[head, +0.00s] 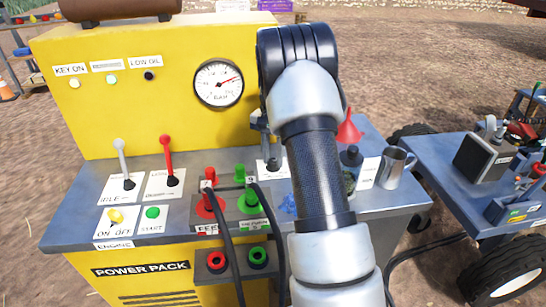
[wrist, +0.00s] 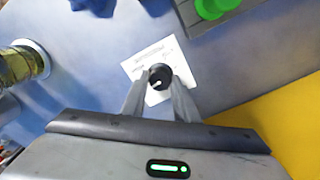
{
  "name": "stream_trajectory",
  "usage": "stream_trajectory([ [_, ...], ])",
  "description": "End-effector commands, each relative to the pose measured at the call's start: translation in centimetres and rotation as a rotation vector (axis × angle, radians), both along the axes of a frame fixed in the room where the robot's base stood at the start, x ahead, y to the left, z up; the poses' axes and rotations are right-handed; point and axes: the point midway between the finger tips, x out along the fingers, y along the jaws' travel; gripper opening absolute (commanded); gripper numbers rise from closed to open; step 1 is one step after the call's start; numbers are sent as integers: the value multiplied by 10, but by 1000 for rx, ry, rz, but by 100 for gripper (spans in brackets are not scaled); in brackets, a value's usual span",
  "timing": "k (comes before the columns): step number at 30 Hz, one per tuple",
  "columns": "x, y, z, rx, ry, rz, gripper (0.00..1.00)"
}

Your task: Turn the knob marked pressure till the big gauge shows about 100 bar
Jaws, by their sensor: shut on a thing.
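The big round gauge (head: 218,84) is on the yellow panel in the head view. Its needle points right and slightly up; the numbers are too small to read. My gripper (wrist: 160,82) is shut on a small black knob (wrist: 161,74), with one finger on each side of it. The knob stands over a white label (wrist: 148,56) whose print I cannot read. In the head view my gripper (head: 265,138) reaches down to the bench below and right of the gauge, and my arm hides part of that area. The label's edge (head: 270,170) shows there.
A red lever (head: 166,155) and a white lever (head: 123,160) stand at the left. Red and green hose fittings (head: 210,203) with black hoses are just left of my arm. A metal mug (head: 396,167) and a red funnel (head: 350,130) are at the right.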

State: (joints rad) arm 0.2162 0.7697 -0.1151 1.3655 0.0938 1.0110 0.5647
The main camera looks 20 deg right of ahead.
Motion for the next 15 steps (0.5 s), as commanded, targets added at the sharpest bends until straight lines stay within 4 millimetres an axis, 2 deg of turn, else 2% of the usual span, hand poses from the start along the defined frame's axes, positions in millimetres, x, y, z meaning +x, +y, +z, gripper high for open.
stream_trajectory([
  [8, 0, 0, 1, 1, 1, 58, 5],
  [15, 0, 0, 2, 2, 1, 216, 5],
])
